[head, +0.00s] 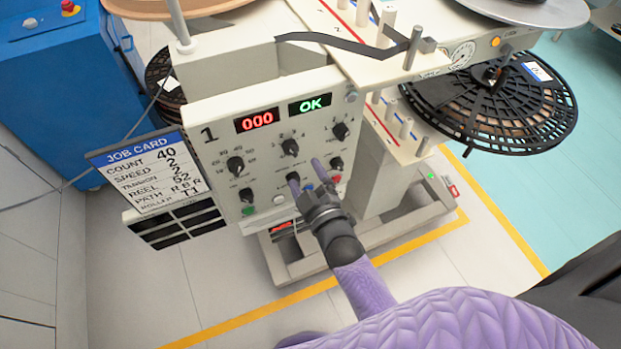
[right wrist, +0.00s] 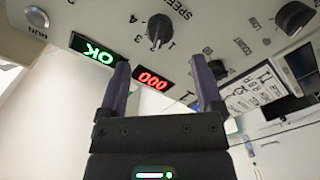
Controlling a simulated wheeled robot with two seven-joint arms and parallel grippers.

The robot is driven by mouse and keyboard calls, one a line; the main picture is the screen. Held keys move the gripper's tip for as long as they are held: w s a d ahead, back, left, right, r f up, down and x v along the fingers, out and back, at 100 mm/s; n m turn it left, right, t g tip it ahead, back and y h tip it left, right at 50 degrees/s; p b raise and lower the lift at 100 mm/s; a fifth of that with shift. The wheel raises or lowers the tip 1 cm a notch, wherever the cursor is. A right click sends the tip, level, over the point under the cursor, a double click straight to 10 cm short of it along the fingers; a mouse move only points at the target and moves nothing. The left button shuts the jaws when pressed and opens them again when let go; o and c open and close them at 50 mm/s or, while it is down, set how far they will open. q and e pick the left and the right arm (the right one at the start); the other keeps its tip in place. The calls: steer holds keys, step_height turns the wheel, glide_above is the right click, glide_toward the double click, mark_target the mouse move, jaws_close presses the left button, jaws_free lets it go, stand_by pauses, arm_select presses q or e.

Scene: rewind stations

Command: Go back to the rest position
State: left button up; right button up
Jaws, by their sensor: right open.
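My right gripper (head: 305,180) is in front of the control panel (head: 218,130) of the rewind station, over its lower middle. Its two purple fingers are apart with nothing between them. In the right wrist view the open fingers (right wrist: 162,82) point up toward the panel, with the red 000 display (right wrist: 151,79) between them and the green OK display (right wrist: 96,55) to the left. I cannot tell whether a fingertip touches the panel. My left gripper is not in view.
A job card (head: 145,172) hangs left of the panel. Black knobs (head: 236,165) stick out of the panel. A large black reel (head: 450,100) is at the right. A blue cabinet (head: 50,95) stands at the back left. Yellow floor lines (head: 500,225) surround the station; the floor in front is clear.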

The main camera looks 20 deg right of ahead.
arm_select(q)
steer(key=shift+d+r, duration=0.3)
arm_select(e)
steer(key=s, duration=0.3)
steer(key=shift+s, duration=0.15)
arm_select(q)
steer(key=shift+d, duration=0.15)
arm_select(e)
steer(key=s+f+m+g+b, duration=0.2)
steer(key=s+f+g, duration=0.3)
steer(key=s+f, duration=0.5)
steer(key=s+f+m+g+b, duration=0.2)
steer(key=s+f+g, duration=0.35)
steer(key=f, duration=0.85)
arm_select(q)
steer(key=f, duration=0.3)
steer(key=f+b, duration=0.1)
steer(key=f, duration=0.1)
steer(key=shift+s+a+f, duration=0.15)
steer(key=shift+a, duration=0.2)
arm_select(e)
steer(key=s+d+f+m+g, duration=0.1)
steer(key=s+d+f+g, duration=0.1)
steer(key=s, duration=0.7)
steer(key=s+d+f+m+g, duration=0.1)
steer(key=s+d+f+g, duration=0.1)
steer(key=s+f+g, duration=0.3)
steer(key=s, duration=0.4)
steer(key=shift+d+f+m+h, duration=0.35)
steer(key=shift+m+h, duration=0.05)
